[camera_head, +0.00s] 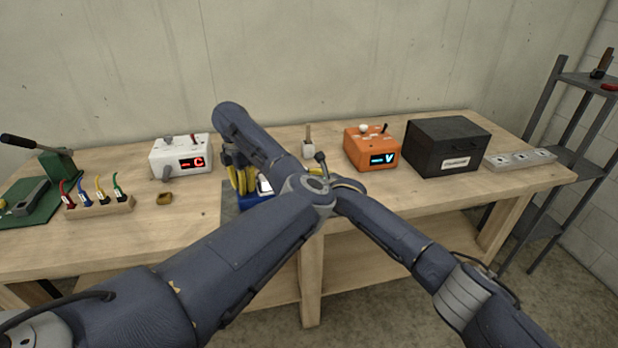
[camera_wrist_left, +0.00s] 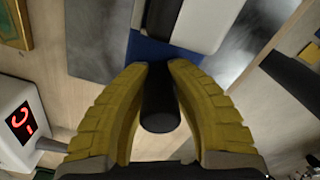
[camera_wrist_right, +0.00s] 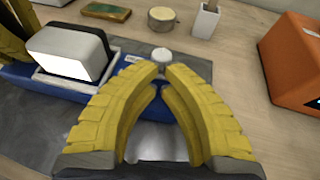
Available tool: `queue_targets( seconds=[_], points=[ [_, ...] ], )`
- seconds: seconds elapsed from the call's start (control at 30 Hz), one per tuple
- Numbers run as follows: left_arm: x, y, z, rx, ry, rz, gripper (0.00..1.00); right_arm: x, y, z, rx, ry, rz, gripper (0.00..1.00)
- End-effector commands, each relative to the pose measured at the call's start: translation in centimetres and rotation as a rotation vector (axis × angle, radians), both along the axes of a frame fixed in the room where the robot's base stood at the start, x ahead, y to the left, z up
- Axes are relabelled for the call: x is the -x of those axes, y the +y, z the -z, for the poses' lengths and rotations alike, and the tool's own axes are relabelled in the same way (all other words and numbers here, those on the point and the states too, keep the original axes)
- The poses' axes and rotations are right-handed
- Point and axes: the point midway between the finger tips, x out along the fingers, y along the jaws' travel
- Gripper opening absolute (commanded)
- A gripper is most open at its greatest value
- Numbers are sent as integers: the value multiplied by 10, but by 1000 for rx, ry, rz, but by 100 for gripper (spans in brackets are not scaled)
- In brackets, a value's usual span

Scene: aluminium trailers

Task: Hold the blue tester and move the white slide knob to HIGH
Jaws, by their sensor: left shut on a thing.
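The blue tester (camera_head: 250,203) lies on a grey mat at the middle of the bench, partly hidden by my arms. My left gripper (camera_head: 240,182) is at its left end. In the left wrist view, the left gripper (camera_wrist_left: 163,68) is shut on the tester's dark round handle (camera_wrist_left: 160,98). In the right wrist view, the tester (camera_wrist_right: 130,75) carries a pale block with a lit face (camera_wrist_right: 70,52). The white knob (camera_wrist_right: 162,55) shows just beyond the right gripper's nearly meeting fingertips (camera_wrist_right: 161,70); contact is unclear.
A white box with a red display (camera_head: 182,157) stands left, an orange box (camera_head: 371,149) and black case (camera_head: 447,147) right. A rack of coloured plugs (camera_head: 98,205) is at far left. A round tin (camera_wrist_right: 162,19) and white cup (camera_wrist_right: 203,20) stand behind the tester.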

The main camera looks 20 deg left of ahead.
Motion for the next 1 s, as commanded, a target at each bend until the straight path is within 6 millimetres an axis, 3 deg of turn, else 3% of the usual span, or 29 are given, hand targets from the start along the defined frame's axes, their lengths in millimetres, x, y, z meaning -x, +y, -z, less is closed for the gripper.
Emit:
queue_targets(
  seconds=[0.37, 0.63, 1.0],
  points=[
    [0, 0, 1, 0, 1, 0, 0, -1, 2, 0, 3, 0, -2, 0],
    [0, 0, 1, 0, 1, 1, 0, -13, 15, 1, 5, 0, -4, 0],
    [0, 0, 1, 0, 1, 1, 0, -19, 16, 0, 1, 0, 1, 0]
  ],
)
